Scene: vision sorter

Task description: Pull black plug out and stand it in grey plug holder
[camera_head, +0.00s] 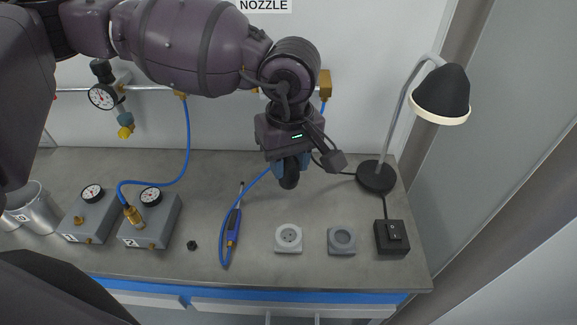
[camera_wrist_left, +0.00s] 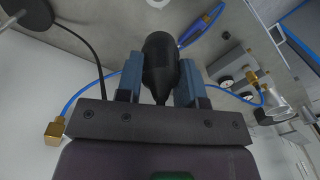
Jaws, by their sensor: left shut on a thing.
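My left gripper (camera_head: 289,172) is shut on the black plug (camera_head: 289,181), holding it in the air above the rear of the bench. In the left wrist view the black plug (camera_wrist_left: 160,66) sits between the two blue fingers, its tapered end toward the gripper body. The white round socket (camera_head: 288,237) is empty on the bench, in front of and below the gripper. The grey plug holder (camera_head: 341,239), a square block with a round recess, stands right of the socket and is empty. My right gripper is not in view.
A desk lamp (camera_head: 376,177) stands at the back right, its black cord running toward my gripper. A black switch box (camera_head: 391,237) is right of the holder. A blue pen-like tool (camera_head: 233,226) with a blue hose lies left of the socket. Grey gauge boxes (camera_head: 150,222) stand further left.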

